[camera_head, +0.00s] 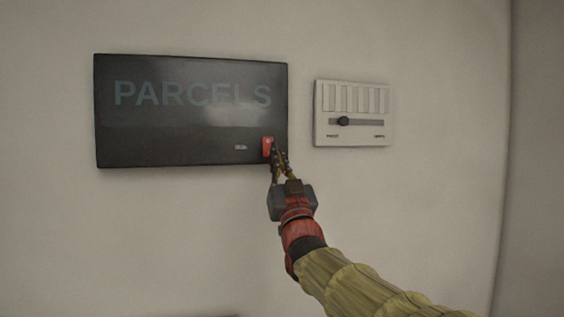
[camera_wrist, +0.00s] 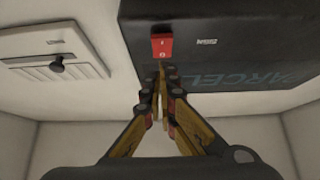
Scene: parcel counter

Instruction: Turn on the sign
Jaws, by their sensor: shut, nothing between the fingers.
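The sign (camera_head: 180,105) is a dark box on the wall with dim blue-grey "PARCELS" lettering; its face looks unlit. It also shows upside down in the wrist view (camera_wrist: 225,75). A red rocker switch (camera_head: 267,147) sits at the sign's lower right corner, beside a small label. In the wrist view the switch (camera_wrist: 162,46) shows marks on its face. My gripper (camera_head: 275,153) is shut and empty, its tips close to the switch. In the wrist view the fingertips (camera_wrist: 160,68) lie just short of the switch's edge; whether they touch it I cannot tell.
A pale wall panel (camera_head: 354,101) with vents and a slider with a dark knob (camera_head: 344,121) is mounted right of the sign. The bare wall around both is clear.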

